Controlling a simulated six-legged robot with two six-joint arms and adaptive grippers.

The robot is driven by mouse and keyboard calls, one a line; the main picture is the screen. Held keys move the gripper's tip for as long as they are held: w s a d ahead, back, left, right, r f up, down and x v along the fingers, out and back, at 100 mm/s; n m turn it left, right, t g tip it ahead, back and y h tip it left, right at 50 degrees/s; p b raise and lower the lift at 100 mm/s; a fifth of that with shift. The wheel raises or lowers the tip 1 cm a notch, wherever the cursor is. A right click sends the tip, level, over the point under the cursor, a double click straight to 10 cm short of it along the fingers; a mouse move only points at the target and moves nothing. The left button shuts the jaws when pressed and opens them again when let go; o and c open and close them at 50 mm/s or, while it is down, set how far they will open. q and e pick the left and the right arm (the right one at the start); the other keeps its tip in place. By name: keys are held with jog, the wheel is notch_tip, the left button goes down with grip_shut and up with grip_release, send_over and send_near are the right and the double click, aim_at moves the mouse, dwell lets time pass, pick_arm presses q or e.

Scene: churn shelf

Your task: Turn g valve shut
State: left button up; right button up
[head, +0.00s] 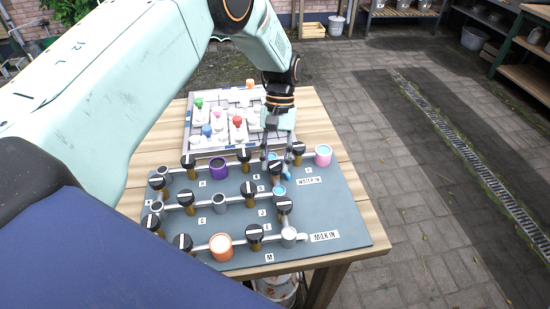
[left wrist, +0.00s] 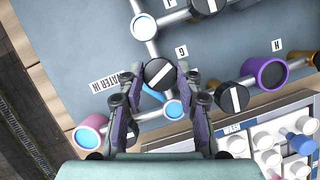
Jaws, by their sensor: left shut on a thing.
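The G valve is a round black knob with a white bar (left wrist: 160,73), near the G label (left wrist: 181,51) in the left wrist view. My left gripper (left wrist: 158,80) is shut on this knob, with a finger on each side of it. The white bar runs diagonally across the knob. In the head view the knob (head: 276,167) is partly covered by my left gripper (head: 277,158), which reaches down from above. My right gripper is in neither view.
Other black knobs stand close by, one (left wrist: 230,97) just right of my fingers in the wrist view. A purple cup (head: 218,168), a pink cup (head: 323,154) and an orange cup (head: 221,246) sit along the pipes. A tray of coloured pieces (head: 190,122) lies behind the board.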

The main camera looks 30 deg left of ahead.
pick_arm(q)
jog(key=m+y, duration=0.1)
jog(key=m, duration=0.1)
jog(key=m+y, duration=0.1)
jog(key=m, duration=0.2)
jog(key=shift+w+d+r+p, duration=0.1)
jog(key=shift+d+r+p, duration=0.05)
jog(key=shift+p, duration=0.15)
dwell(0.4)
jog(key=o, duration=1.2)
jog(key=shift+c, duration=0.2)
jog(key=v, duration=1.1)
jog(key=shift+r, duration=0.35)
jog(key=shift+w, duration=0.15)
